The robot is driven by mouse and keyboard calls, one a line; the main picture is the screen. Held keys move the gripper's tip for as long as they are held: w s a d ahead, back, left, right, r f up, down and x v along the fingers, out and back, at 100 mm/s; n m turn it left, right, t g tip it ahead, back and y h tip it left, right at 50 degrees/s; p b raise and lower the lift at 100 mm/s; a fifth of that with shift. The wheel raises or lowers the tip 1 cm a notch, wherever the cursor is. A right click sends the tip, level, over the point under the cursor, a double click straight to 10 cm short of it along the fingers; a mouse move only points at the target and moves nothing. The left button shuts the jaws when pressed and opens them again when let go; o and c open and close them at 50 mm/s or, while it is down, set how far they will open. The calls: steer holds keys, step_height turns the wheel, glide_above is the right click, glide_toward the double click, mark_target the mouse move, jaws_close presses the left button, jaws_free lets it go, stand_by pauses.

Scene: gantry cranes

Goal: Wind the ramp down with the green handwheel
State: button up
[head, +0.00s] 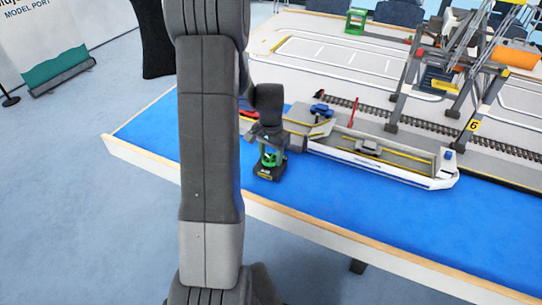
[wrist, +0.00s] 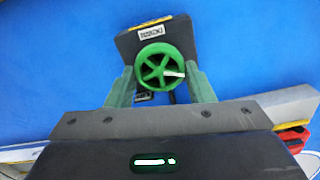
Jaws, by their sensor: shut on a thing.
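The green handwheel (wrist: 149,58) is a spoked wheel with a pale pointer, on a dark stand (wrist: 182,33) with a small label. In the head view the handwheel (head: 269,158) sits low on its stand (head: 268,173), on the blue surface near the table's front edge. My gripper (wrist: 160,78) has its two green fingers on either side of the wheel and is shut on it; the exact contact is hard to see. My gripper (head: 270,137) comes down from above in the head view. The ramp (head: 322,129) looks like the grey, yellow-edged piece at the ship's left end; its tilt is unclear.
The white ship (head: 390,174) lies right of the stand, with a grey car (head: 367,147) on its deck. A blue car (head: 320,110) and a red car (head: 248,114) are on the quay. A gantry crane (head: 432,75) stands at back right. Blue surface in front is clear.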

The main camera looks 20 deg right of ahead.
steer(key=n, duration=0.3)
steer(key=shift+w+n+b, duration=0.1)
steer(key=shift+n+b, duration=0.25)
steer(key=shift+n, duration=0.05)
steer(key=n, duration=0.3)
steer(key=shift+n, duration=0.3)
steer(key=n+b, duration=0.1)
steer(key=n, duration=0.5)
steer(key=shift+a, duration=0.15)
steer(key=n, duration=0.4)
steer(key=shift+n+b, duration=0.3)
steer(key=shift+n, duration=0.1)
steer(key=shift+a+n, duration=0.1)
steer(key=shift+n, duration=1.9)
steer(key=o, duration=1)
steer(key=shift+r, duration=0.1)
